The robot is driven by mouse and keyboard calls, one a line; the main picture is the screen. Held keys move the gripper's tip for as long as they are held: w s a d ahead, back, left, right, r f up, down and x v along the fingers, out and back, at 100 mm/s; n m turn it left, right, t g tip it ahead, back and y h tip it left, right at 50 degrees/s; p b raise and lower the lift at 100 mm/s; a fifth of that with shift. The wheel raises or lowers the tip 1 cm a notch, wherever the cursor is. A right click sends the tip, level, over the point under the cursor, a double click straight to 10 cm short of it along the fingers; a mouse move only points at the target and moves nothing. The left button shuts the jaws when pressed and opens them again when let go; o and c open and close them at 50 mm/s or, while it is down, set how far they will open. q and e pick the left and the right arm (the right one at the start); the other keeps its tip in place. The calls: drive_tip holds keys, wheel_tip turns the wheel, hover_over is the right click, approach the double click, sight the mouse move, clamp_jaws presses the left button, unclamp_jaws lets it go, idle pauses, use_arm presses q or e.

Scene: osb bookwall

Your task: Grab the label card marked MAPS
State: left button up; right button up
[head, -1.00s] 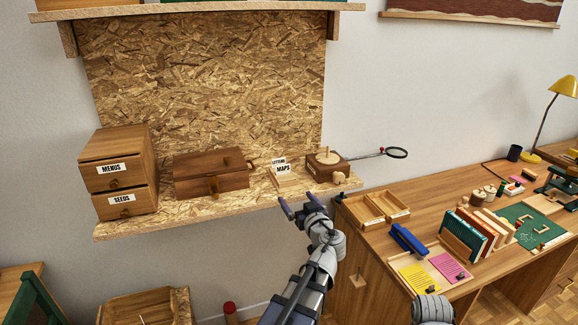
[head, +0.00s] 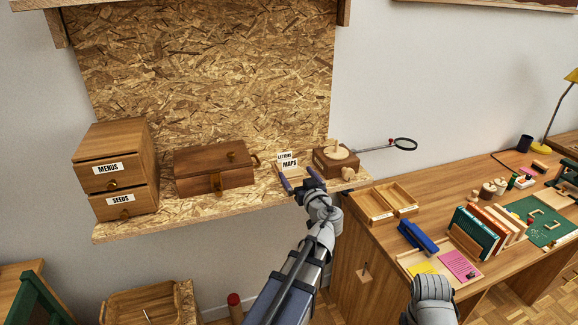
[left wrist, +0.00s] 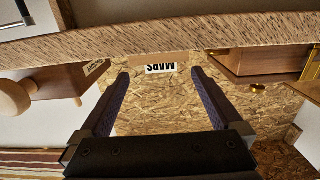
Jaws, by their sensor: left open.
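The white MAPS label card (head: 290,163) stands in a small wooden holder on the chipboard shelf, in front of a card marked LETTERS (head: 284,156). In the left wrist view the MAPS card (left wrist: 161,68) appears upside down, between the fingertips in the picture. My left gripper (head: 298,176) is open and empty, just in front of the holder; its two fingers also show in the left wrist view (left wrist: 159,75). The card does not appear to be touched. My right gripper is not in view; only a grey part of my right arm shows at the bottom.
A wooden box (head: 214,166) is left of the holder, beside a drawer unit (head: 115,172) marked MENUS and SEEDS. The shelf's front edge (head: 215,219) runs below the gripper.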

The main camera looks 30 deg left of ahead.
sight(290, 163)
use_arm(q)
drive_tip(key=shift+x, duration=3.6)
drive_tip(key=shift+r, duration=0.3)
drive_tip(key=shift+c, duration=0.4)
drive_tip(key=c, duration=1.3)
